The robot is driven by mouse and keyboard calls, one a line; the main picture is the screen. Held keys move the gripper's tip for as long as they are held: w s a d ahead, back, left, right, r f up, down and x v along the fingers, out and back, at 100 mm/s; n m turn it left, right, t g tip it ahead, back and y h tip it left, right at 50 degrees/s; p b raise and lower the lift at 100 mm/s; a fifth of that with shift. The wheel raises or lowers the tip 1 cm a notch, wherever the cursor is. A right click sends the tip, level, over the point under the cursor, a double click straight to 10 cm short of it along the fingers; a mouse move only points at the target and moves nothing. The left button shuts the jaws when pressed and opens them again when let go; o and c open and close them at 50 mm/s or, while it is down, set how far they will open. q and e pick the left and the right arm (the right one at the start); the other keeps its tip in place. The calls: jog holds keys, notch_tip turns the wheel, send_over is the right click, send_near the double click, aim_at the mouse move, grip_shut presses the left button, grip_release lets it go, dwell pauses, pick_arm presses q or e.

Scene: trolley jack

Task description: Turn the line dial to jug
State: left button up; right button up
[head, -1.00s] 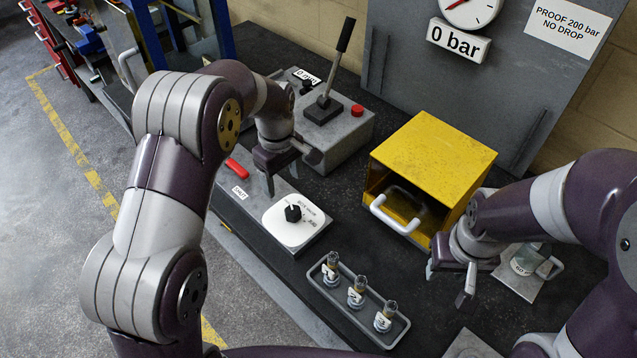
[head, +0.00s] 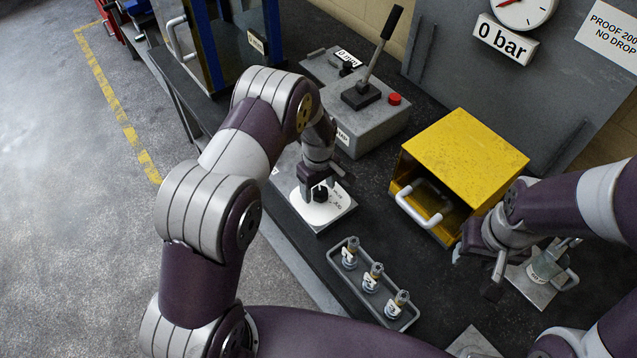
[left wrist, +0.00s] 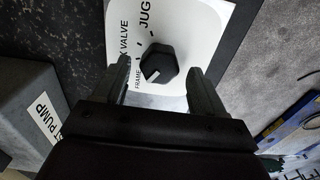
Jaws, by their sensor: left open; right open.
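The JUG lettering (left wrist: 146,16) is above the knob. My left gripper (head: 318,186) is open above the dial; in the wrist view its fingers stand on either side of the knob, with gaps. I cannot tell whether they reach down to its height. My right gripper (head: 478,270) is open and empty beside the yellow box.
A grey pump block (head: 362,122) with a black lever stands behind the dial. A yellow box (head: 465,150) with a white handle is to the right. A tray (head: 405,318) with several small fittings lies in front. A glass jug (head: 546,264) is at the right.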

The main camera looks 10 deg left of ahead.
pick_arm(q)
jog(key=shift+d+f, duration=0.1)
jog(key=shift+f, duration=0.15)
jog(key=c, duration=1.1)
jog(key=shift+o, duration=0.2)
